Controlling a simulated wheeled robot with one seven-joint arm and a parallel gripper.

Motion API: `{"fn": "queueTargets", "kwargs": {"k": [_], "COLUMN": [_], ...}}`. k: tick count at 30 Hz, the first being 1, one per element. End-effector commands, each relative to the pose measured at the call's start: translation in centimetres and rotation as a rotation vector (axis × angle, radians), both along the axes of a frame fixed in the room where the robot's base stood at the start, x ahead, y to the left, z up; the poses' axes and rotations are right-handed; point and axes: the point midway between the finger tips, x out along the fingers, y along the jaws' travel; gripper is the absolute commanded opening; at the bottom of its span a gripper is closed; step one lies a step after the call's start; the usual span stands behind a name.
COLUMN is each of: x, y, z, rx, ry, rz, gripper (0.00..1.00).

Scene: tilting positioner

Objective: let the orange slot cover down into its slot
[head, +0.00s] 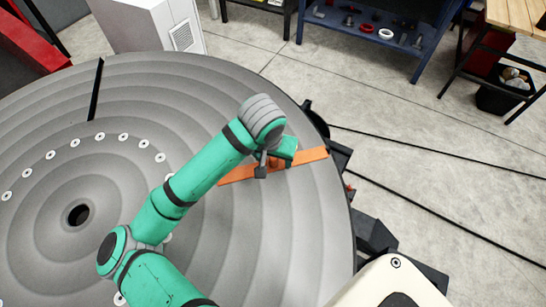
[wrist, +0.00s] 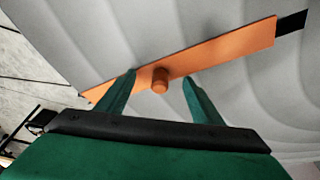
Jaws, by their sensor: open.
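The orange slot cover (head: 308,157) is a long flat bar lying along the disc near its right rim in the head view. In the wrist view the cover (wrist: 225,47) runs diagonally, with a round orange knob (wrist: 160,80) at its middle. A black stretch of slot (wrist: 293,22) shows beyond its upper right end. My gripper (wrist: 158,76) is open, with one green finger on each side of the knob and visible gaps between. In the head view my gripper (head: 268,165) hides the cover's middle. I cannot tell how deep the cover sits.
The large grey ringed disc (head: 200,85) fills the left of the head view. Another dark slot (head: 96,88) cuts its far part. Dark machine parts (head: 372,235) stand beyond its right rim. A blue workbench (head: 385,35) and a wooden table (head: 520,14) stand farther back.

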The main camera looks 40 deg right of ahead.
Motion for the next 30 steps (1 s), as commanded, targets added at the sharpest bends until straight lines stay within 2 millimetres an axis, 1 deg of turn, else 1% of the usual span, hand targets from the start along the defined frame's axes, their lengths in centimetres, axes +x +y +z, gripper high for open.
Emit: {"fn": "queueTargets", "kwargs": {"k": [5, 30], "x": [0.0, -0.4], "y": [0.0, 0.5], "z": [0.3, 6.0], "rx": [-0.001, 0.000], "ry": [-0.001, -0.002], "rz": [0.000, -0.001], "gripper": [0.60, 0.60]}}
